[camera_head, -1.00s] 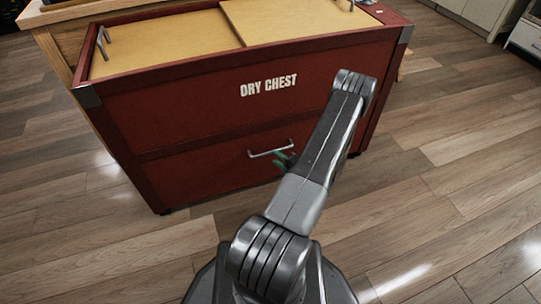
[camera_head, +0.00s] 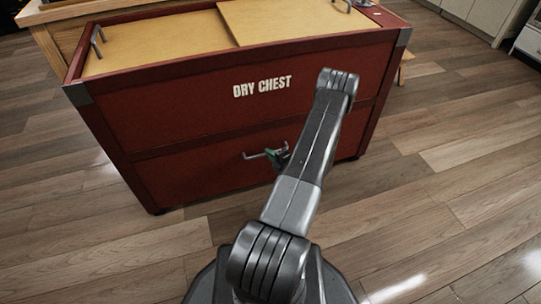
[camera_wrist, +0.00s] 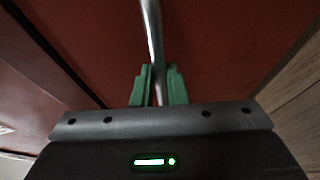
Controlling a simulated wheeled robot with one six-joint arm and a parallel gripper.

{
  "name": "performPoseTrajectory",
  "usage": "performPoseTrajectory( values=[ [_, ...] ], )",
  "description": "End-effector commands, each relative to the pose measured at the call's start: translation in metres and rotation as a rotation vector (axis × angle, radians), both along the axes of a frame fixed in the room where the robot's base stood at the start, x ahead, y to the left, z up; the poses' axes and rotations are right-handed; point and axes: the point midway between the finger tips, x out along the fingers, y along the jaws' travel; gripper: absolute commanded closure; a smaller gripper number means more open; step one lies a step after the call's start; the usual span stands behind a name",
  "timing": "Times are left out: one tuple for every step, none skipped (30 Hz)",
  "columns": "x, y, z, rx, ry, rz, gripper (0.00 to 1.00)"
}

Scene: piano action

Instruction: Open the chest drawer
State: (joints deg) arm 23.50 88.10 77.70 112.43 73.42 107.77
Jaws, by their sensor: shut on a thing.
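The red chest (camera_head: 190,110) with the words "DRY CHEST" stands in front of me. Its drawer (camera_head: 200,175) is the lower front panel, and it looks flush with the front. A silver bar handle (camera_head: 252,156) is on the drawer. My gripper (camera_head: 280,155) is at the right part of this handle, partly hidden by my arm. In the wrist view the green fingers of my gripper (camera_wrist: 158,88) are on both sides of the handle bar (camera_wrist: 152,35) and shut on it. The drawer's red face (camera_wrist: 215,50) fills the background there.
Tan lids (camera_head: 165,40) with small handles cover the chest's top. A wooden table (camera_head: 45,38) stands behind it at the left. Pale cabinets (camera_head: 475,14) are at the far right. The wood floor (camera_head: 430,190) is clear in front and to the right.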

Motion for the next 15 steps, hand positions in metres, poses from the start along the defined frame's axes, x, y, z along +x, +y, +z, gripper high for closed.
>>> performPoseTrajectory(
  values=[
    [0.000,0.000,0.000,-0.001,0.001,0.000,1.00],
    [-0.001,0.000,0.000,-0.001,0.001,0.000,1.00],
    [-0.001,0.000,0.000,0.000,0.001,0.000,1.00],
    [-0.002,-0.001,0.000,0.000,0.001,0.000,1.00],
    [-0.003,-0.001,0.000,0.000,0.001,0.000,1.00],
    [-0.006,-0.002,0.000,0.001,0.002,0.000,1.00],
    [-0.008,-0.003,0.000,0.000,0.003,0.000,1.00],
    [-0.011,-0.003,0.000,0.001,0.003,0.000,1.00],
    [-0.015,-0.005,0.000,0.002,0.004,-0.001,1.00],
    [-0.019,-0.006,0.000,0.002,0.003,-0.001,1.00],
    [-0.023,-0.008,0.000,0.001,0.004,-0.002,1.00],
    [-0.030,-0.010,-0.001,0.003,0.005,-0.003,1.00],
    [-0.036,-0.012,-0.001,0.002,0.005,-0.003,1.00],
    [-0.042,-0.014,-0.001,0.002,0.005,-0.003,1.00],
    [-0.051,-0.017,0.000,0.004,0.006,-0.003,1.00]
  ],
)
